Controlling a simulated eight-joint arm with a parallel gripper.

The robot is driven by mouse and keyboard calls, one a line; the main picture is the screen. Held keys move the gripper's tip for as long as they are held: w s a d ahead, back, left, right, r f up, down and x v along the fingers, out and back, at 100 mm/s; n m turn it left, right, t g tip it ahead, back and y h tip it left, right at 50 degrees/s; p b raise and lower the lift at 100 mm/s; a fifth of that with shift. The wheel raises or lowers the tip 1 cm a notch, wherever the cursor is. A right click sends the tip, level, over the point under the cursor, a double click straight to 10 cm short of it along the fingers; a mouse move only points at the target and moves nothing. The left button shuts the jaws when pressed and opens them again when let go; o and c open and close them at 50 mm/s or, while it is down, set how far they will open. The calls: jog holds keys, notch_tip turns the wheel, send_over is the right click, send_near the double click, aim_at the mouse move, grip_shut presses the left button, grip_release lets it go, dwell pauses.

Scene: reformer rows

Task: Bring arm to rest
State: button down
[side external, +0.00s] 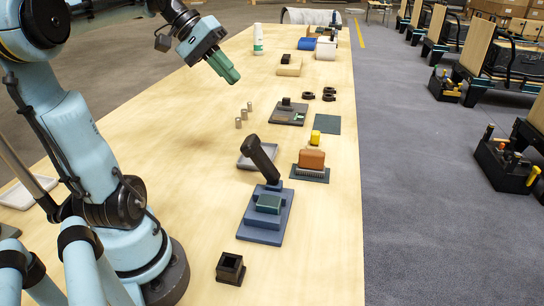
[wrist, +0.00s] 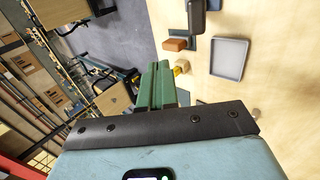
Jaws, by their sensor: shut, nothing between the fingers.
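My gripper (side external: 228,72) is in the air above the left part of the long wooden table (side external: 200,160) in the side external view. Its green fingers are shut together and hold nothing. They also show in the wrist view (wrist: 157,84), pointing away over the scene, apart from everything on the table.
A blue base with an upright dark handle (side external: 261,160) stands mid-table. A white bottle (side external: 258,40) stands further back.

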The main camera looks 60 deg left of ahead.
jog(key=w+d+f+m+t+y, duration=0.1)
jog(key=d+f+m+y, duration=0.4)
jog(key=d+f+m, duration=0.4)
jog(key=d+f, duration=0.4)
jog(key=d, duration=0.4)
jog(key=shift+w+f+y, duration=0.3)
jog(key=shift+f+y, duration=0.05)
jog(key=shift+y, duration=0.05)
